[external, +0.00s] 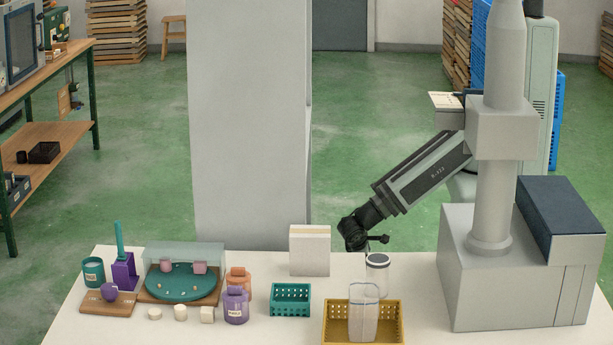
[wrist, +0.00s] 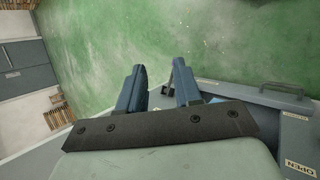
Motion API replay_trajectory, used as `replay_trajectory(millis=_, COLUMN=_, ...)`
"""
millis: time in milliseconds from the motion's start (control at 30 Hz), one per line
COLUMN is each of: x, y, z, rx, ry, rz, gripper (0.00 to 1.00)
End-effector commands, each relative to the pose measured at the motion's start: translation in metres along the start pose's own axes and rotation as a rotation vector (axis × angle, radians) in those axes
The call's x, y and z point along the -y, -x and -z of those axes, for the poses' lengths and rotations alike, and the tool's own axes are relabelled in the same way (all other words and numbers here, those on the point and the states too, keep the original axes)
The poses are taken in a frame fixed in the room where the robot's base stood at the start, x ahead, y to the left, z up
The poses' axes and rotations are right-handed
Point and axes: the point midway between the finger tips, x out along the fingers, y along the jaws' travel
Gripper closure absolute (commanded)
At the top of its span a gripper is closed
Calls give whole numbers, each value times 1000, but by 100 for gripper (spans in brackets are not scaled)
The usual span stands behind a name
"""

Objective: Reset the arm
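My gripper (external: 357,238) is at the low end of my dark arm in the external view, past the far edge of the white table, near a white box and a lidded jar. In the wrist view my gripper (wrist: 159,72) has its two blue-grey fingers apart, with green floor showing between them. Nothing is held between the fingers. The fingertips are too small in the external view to make out clearly.
The white table (external: 258,325) carries a teal turntable (external: 182,284), a purple jar (external: 236,308), a teal basket (external: 290,301), a yellow basket (external: 337,338), a white box (external: 310,254) and a lidded jar (external: 377,276). A grey pillar (external: 248,120) stands behind.

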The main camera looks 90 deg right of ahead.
Motion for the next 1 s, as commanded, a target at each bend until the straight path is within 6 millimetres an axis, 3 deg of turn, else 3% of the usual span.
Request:
replay_trajectory(millis=33, x=9, y=-17, z=-11, rx=40, ry=28, rz=52, gripper=66)
replay_trajectory(millis=200, x=43, y=-59, z=-43, rx=141, ry=113, rz=240, gripper=66)
replay_trajectory(millis=400, x=82, y=-92, z=-80, rx=221, ry=169, rz=460, gripper=66)
replay_trajectory(millis=633, x=108, y=-107, z=-105, rx=256, ry=187, rz=618, gripper=66)
replay_trajectory(millis=1000, x=109, y=-108, z=-105, rx=256, ry=187, rz=622, gripper=66)
